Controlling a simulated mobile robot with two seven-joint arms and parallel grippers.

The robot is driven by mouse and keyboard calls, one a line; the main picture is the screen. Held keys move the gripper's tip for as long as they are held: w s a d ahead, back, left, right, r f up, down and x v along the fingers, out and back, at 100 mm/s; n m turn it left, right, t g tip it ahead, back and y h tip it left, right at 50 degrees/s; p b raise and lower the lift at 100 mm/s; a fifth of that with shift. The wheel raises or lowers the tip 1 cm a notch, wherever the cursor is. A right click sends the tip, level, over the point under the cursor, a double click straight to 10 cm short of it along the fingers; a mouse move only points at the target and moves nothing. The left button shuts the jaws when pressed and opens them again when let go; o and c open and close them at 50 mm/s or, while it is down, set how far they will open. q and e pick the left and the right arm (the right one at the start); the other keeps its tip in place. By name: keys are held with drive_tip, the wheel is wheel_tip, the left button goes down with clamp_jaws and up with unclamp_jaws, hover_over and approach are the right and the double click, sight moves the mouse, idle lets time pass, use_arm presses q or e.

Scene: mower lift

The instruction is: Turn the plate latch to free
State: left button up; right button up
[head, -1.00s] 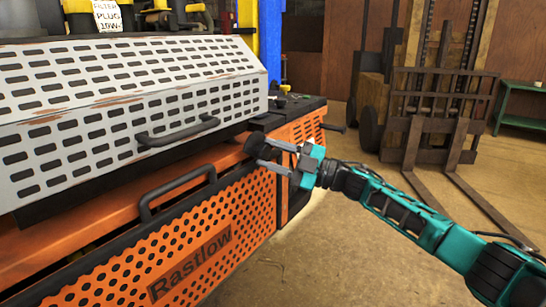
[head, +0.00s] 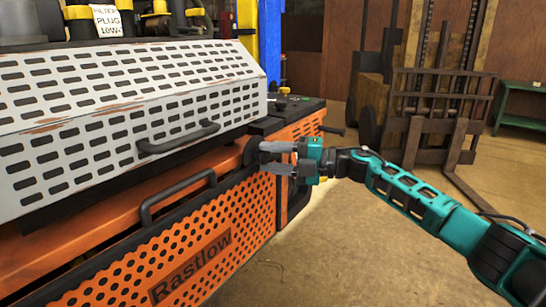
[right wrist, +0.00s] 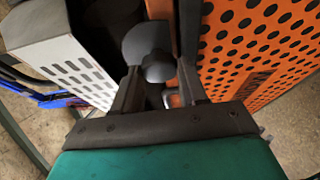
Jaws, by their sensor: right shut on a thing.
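The plate latch (head: 251,152) is a black rounded knob at the upper right corner of the orange perforated plate (head: 130,262), marked Rastlow. My right gripper (head: 267,157) reaches it from the right, its two grey fingers nearly level, one above the other. It is shut on the latch. In the right wrist view the latch (right wrist: 158,68) shows as a dark disc with a small rounded grip between my fingers (right wrist: 160,92); the fingers hide part of it. My left gripper is not in view.
A white slotted cover (head: 110,100) with a black handle (head: 178,138) sits above the plate. Another black handle (head: 178,193) is on the plate's top edge. A forklift (head: 435,110) and green bench (head: 520,105) stand behind.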

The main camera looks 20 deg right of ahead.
idle(0.4)
drive_tip(key=o, duration=1)
drive_tip(key=b+v, duration=0.1)
drive_tip(key=v, duration=1.2)
